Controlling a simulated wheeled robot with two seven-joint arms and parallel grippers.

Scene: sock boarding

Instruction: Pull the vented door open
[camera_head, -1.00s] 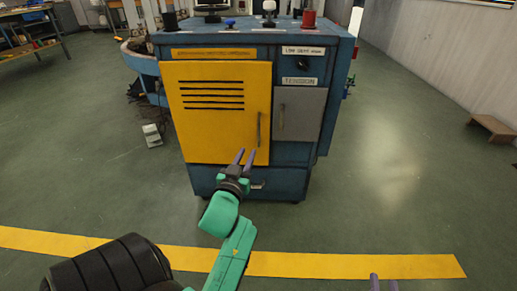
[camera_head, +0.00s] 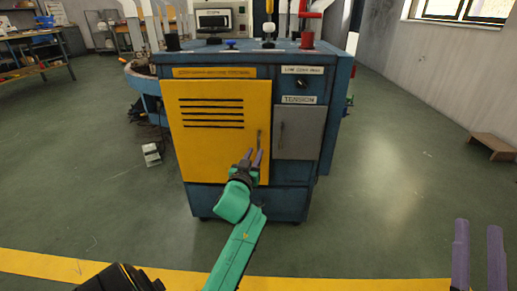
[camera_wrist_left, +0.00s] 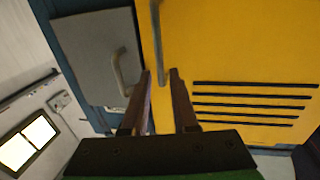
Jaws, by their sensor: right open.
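The yellow vented door (camera_head: 212,150) with dark slots is on the left of the blue cabinet's front and looks shut. Its upright bar handle (camera_head: 259,141) is near the door's right edge; the handle also shows in the left wrist view (camera_wrist_left: 157,40). My left gripper (camera_head: 254,153) is open at the handle's lower part. In the left wrist view its fingertips (camera_wrist_left: 160,72) lie on either side of the handle with gaps; whether they touch it I cannot tell. My right gripper (camera_head: 479,222) is open and empty at the lower right, away from the cabinet.
A grey door (camera_head: 299,133) with its own handle is right of the yellow door, below a knob and a "TENSION" label. The blue cabinet (camera_head: 342,110) carries several items on top. A low brown step (camera_head: 493,145) stands far right. The floor before the cabinet is clear.

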